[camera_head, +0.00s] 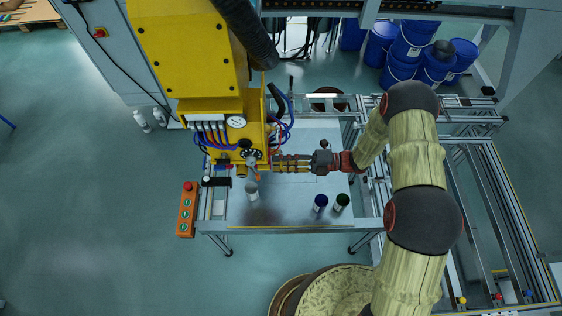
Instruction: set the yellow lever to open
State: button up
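My gripper (283,163) reaches in from the right over the pale table, at the right side of the yellow machine (190,50). Its fingers point left toward the machine's lower front, close to a black dial (250,153) and small metal fittings (252,165). The picture is too small to tell whether the fingers touch anything or how far apart they are. I cannot single out the yellow lever against the yellow housing and the fingers, so its setting is not readable.
A grey cylinder (252,191), a blue one (320,203) and a dark green one (342,202) stand on the table (285,215). An orange button box (187,210) is at the left. Hoses and cables (284,110) hang beside the machine. Blue buckets (410,45) stand behind.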

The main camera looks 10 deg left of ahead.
jog(key=v, duration=1.2)
dwell(0.6)
